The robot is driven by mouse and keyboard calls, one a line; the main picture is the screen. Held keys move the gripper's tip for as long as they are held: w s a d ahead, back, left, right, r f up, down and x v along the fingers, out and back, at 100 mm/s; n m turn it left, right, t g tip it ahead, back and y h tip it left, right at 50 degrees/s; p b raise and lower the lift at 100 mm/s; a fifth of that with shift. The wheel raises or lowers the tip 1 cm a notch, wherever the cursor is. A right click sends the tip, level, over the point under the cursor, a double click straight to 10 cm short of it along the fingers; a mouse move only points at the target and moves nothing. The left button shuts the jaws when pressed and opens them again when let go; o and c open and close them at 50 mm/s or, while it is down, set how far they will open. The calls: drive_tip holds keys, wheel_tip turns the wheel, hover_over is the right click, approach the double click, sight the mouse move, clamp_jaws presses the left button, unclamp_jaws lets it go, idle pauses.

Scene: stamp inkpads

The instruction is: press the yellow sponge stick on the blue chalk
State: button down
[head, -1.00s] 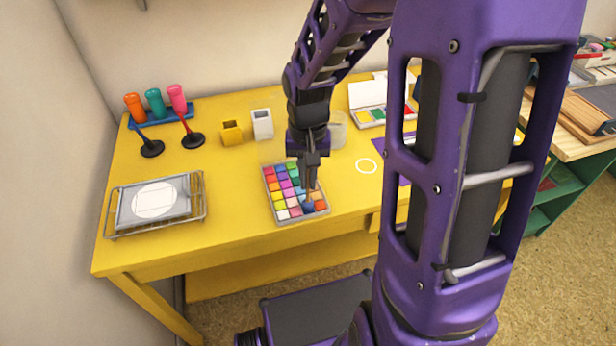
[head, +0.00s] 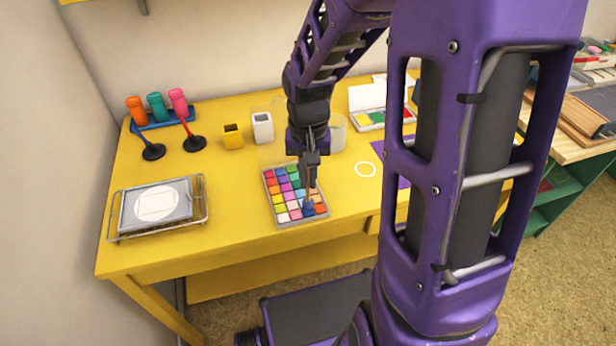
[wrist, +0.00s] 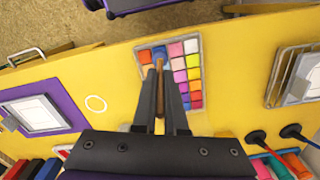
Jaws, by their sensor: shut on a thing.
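My gripper (head: 310,183) is shut on a thin wooden-handled stick (wrist: 160,72) and holds it upright, point down, over the chalk palette (head: 276,218). The palette is a pale tray of several coloured squares. The stick's lower tip (head: 308,205) looks blue, not yellow, and is at the palette's near right part, among the squares. The blue tip also shows in the wrist view (wrist: 159,52), just beyond my fingertips (wrist: 160,88). I cannot tell the blue chalk apart from the tip, nor whether they touch.
A wire rack with a white-disc pad (head: 157,201) stands at left. Behind it are two stamps (head: 193,142) and a holder with bottles (head: 158,107). Yellow and white cups (head: 263,127) and a clear cup (head: 338,133) stand behind the palette. A white ring (head: 366,169) marks the table at right.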

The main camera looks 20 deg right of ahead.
drive_tip(key=shift+r+p, duration=1.95)
drive_tip(key=shift+r, duration=0.7)
